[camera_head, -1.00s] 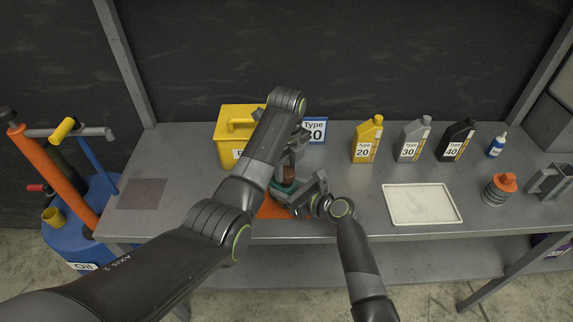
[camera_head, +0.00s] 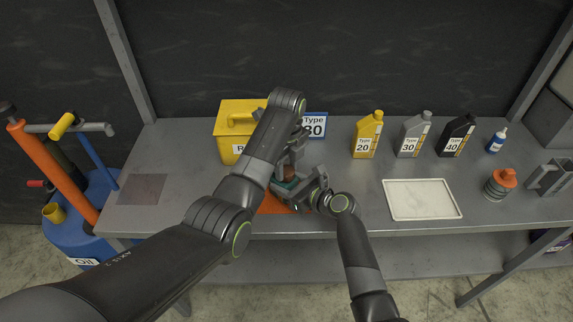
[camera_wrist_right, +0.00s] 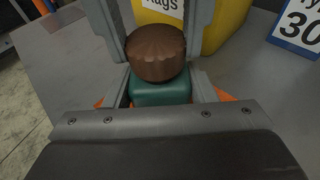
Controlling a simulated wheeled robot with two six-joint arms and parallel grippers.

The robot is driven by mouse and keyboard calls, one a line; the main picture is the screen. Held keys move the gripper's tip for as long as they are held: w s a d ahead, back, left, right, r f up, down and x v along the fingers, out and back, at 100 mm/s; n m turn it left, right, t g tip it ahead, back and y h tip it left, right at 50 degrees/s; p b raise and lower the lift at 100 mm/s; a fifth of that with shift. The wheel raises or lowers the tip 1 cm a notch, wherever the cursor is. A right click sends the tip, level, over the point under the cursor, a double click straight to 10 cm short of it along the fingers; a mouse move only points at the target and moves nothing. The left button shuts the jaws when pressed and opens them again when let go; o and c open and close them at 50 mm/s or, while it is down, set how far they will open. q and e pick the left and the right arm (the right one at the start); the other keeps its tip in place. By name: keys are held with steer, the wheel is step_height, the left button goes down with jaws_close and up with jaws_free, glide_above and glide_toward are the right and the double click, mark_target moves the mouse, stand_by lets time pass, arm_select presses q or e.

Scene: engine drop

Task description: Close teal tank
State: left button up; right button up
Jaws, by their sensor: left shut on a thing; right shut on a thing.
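The teal tank (camera_wrist_right: 160,92) shows in the right wrist view under a ridged brown cap (camera_wrist_right: 155,55). The cap sits over the top of the tank; I cannot tell how firmly it is seated. My left gripper (camera_wrist_right: 155,35) comes from above, shut on the cap with a finger on each side. My right gripper (camera_wrist_right: 162,98) is shut on the tank from lower down. In the head view my left gripper (camera_head: 291,167) and right gripper (camera_head: 297,189) meet closely and hide most of the tank (camera_head: 287,184).
An orange mat (camera_head: 270,204) lies under the grippers. A yellow rags box (camera_head: 231,118) and a Type 30 sign (camera_head: 315,125) stand behind. Yellow (camera_head: 367,135), grey (camera_head: 413,135) and black (camera_head: 457,138) bottles stand at the back right. A white tray (camera_head: 422,186) lies right of the grippers.

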arm_select(q)
steer(key=shift+f, duration=0.3)
steer(key=m, duration=0.9)
steer(key=shift+m, duration=0.4)
steer(key=o, duration=0.9)
steer(key=shift+o, duration=0.2)
steer(key=shift+r, duration=2.25)
